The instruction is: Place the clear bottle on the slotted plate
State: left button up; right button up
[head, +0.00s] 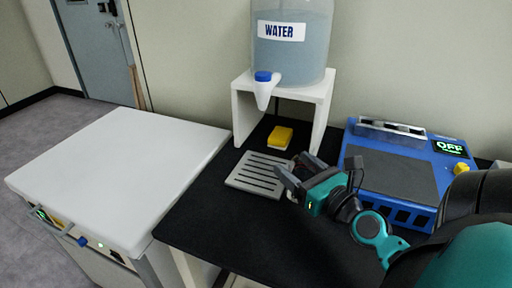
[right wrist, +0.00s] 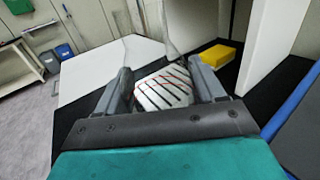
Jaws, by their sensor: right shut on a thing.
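The slotted plate (head: 240,181) is a light grey slab with dark slots, lying on the black table top below the water tank's tap. My right gripper (head: 296,176) is over the plate's right edge, coming in from the right. In the right wrist view the fingers (right wrist: 164,88) are shut on the clear bottle (right wrist: 165,92), which is see-through and hard to make out. The plate's slots show through it, bent. I cannot tell whether the bottle touches the plate. My left gripper is not in view.
A water tank (head: 312,55) with a blue-capped tap (head: 263,84) stands on a white stand (head: 242,112). A yellow sponge (head: 280,137) lies behind the plate. A blue device (head: 390,190) sits right of my gripper. A white cabinet (head: 115,150) stands left. The table front is clear.

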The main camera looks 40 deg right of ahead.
jog(key=w+f, duration=0.1)
jog(key=w, duration=0.4)
jog(key=w+d, duration=0.1)
jog(key=w, duration=0.3)
jog(key=w+f, duration=0.1)
jog(key=w, duration=0.4)
jog(key=shift+w+d+f, duration=0.3)
jog(key=shift+w+f, duration=0.05)
jog(key=shift+f, duration=0.5)
jog(key=shift+f+b, duration=0.1)
jog(key=shift+b, duration=0.3)
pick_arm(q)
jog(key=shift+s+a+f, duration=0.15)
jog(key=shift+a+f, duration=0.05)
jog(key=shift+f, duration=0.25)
pick_arm(e)
jog(key=o, duration=1)
